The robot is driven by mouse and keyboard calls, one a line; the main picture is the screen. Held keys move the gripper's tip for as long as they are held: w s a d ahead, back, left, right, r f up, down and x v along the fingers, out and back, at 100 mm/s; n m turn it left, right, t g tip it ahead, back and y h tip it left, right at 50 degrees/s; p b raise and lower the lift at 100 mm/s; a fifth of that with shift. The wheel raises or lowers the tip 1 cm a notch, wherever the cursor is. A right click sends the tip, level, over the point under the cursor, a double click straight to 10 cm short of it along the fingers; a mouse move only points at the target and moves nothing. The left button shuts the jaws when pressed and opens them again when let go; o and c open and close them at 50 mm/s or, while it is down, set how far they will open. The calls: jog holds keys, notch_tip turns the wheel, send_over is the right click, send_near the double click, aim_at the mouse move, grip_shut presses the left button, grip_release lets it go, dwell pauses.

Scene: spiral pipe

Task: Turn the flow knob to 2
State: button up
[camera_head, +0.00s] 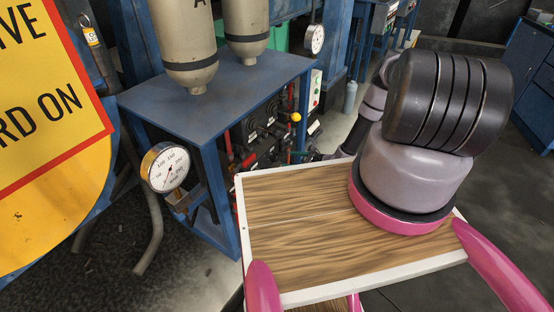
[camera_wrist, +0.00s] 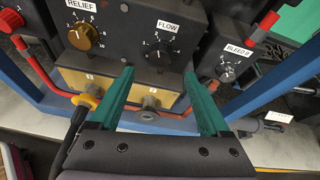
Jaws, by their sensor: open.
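The flow knob (camera_wrist: 158,53) is a small black knob under a white FLOW label (camera_wrist: 167,26) on a dark panel in the wrist view. Numbers ring it, but its pointer setting is too small to read surely. My gripper (camera_wrist: 159,72) is open. Its two teal fingers reach toward the panel, with tips just below the knob to its left and right. The knob lies slightly beyond the gap between the tips, and I cannot tell whether they touch anything. In the head view the panel (camera_head: 262,130) is small and dark behind the blue frame, and the knob cannot be made out.
A bronze relief knob (camera_wrist: 83,37) sits to the left and a bleed knob (camera_wrist: 226,73) to the right. A yellow block (camera_wrist: 108,85) with fittings and red pipes lies below. In the head view, a blue stand (camera_head: 215,95) and a gauge (camera_head: 166,168) stand nearby.

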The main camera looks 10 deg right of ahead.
aim_at(277, 158)
jog(key=x, duration=0.7)
jog(key=shift+w+f, duration=0.1)
jog(key=shift+w, duration=0.05)
grip_shut()
